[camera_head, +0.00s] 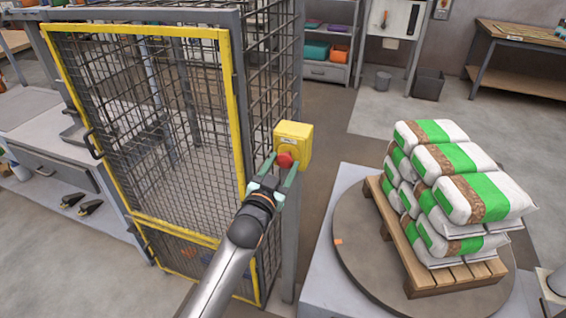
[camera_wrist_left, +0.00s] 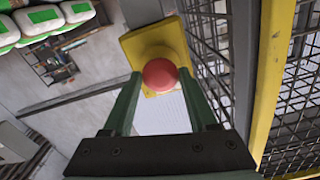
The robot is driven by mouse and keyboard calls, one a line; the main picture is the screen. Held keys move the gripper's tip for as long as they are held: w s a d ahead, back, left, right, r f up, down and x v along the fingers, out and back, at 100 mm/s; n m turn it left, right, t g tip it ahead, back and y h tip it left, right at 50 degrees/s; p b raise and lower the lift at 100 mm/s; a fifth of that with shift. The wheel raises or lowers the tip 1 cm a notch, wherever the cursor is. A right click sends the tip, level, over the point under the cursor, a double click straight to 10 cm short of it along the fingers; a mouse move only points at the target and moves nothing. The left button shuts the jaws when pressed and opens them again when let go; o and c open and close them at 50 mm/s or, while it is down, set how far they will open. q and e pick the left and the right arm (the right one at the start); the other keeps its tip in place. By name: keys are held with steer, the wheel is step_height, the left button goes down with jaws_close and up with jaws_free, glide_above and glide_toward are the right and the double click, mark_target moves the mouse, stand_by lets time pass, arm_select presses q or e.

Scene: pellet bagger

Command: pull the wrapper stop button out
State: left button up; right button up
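The wrapper stop button is a red mushroom button (camera_head: 285,160) on a yellow box (camera_head: 296,138), fixed to a grey post at the corner of the mesh cage. In the left wrist view the red button (camera_wrist_left: 160,75) stands out from the yellow box (camera_wrist_left: 150,44), near the tips of my fingers. My left gripper (camera_head: 279,172) is open, with its two green fingers to either side of the button. My right gripper is not in view.
The mesh cage with a yellow-framed door (camera_head: 232,120) stands to the left of the button. A round turntable (camera_head: 352,245) with a pallet (camera_head: 425,272) of stacked pellet bags (camera_head: 480,196) is to the right. Grey floor lies open behind.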

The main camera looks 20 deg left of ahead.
arm_select(q)
steer(key=shift+o, duration=0.7)
steer(key=shift+s, duration=0.1)
steer(key=shift+o, duration=1.1)
steer(key=shift+r, duration=0.1)
steer(key=s, duration=1.2)
steer(key=shift+s+a, duration=0.2)
steer(key=s+d+f+g+h+p, duration=0.1)
steer(key=s+f+g+p, duration=0.7)
steer(key=s+f, duration=1)
steer(key=shift+s+d+f+n+g+h, duration=0.3)
steer(key=shift+s+f+n+h, duration=0.1)
steer(key=shift+s, duration=0.4)
steer(key=shift+s+f, duration=0.25)
steer(key=shift+c, duration=0.2)
